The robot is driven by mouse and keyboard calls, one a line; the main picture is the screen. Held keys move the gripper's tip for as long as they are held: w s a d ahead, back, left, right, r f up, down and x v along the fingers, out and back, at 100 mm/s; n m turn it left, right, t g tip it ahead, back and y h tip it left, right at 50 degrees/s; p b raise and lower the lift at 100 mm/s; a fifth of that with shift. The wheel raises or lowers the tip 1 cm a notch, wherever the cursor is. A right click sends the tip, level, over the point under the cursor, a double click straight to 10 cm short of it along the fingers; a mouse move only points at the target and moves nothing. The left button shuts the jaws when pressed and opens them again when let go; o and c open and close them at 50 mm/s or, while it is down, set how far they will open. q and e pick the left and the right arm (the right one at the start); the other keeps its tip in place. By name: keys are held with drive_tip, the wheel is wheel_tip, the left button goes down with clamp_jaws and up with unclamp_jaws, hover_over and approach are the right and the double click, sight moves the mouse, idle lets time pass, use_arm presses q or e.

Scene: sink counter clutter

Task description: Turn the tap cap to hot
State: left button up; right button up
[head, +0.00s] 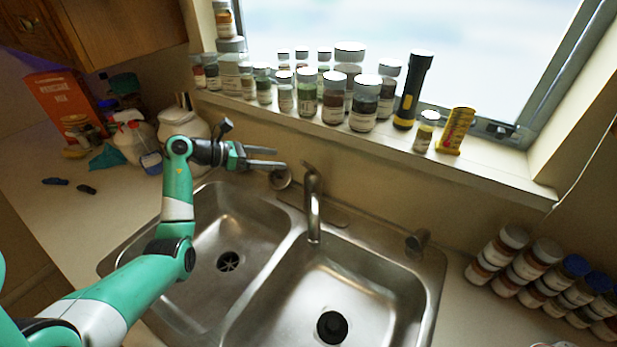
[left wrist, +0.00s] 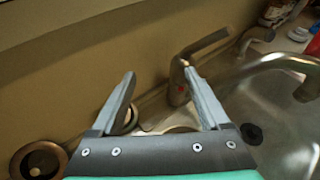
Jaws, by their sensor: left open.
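The metal tap (head: 314,210) stands at the back rim of the double sink, and its cap (head: 309,167) is at the top with a small lever part. In the left wrist view the tap (left wrist: 178,88) shows a small red mark near its top. My left gripper (head: 283,158) is open and empty, to the left of the tap cap, its fingers pointing right toward it. In the left wrist view the open fingers (left wrist: 160,80) have the tap close beyond the right fingertip, which covers part of it. Whether they touch cannot be told. My right gripper is not in view.
A round metal fitting (head: 281,179) sits just below my left fingers. Several jars (head: 364,103), a torch (head: 412,90) and a yellow container (head: 455,130) line the windowsill. Bottles (head: 530,265) lie at the right. A white jar (head: 184,125) stands left, behind my arm. The sink basins are clear.

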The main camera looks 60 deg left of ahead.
use_arm(q)
drive_tip(key=p, duration=0.2)
approach(309, 181)
drive_tip(key=shift+m, duration=0.4)
drive_tip(key=x, duration=0.3)
drive_tip(key=b+x, duration=0.1)
drive_tip(key=x, duration=0.3)
drive_tip(key=a+f+b+x, duration=0.1)
drive_tip(key=x, duration=0.3)
drive_tip(key=shift+s+a, duration=0.15)
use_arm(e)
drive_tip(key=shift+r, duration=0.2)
use_arm(q)
drive_tip(key=shift+c, duration=0.3)
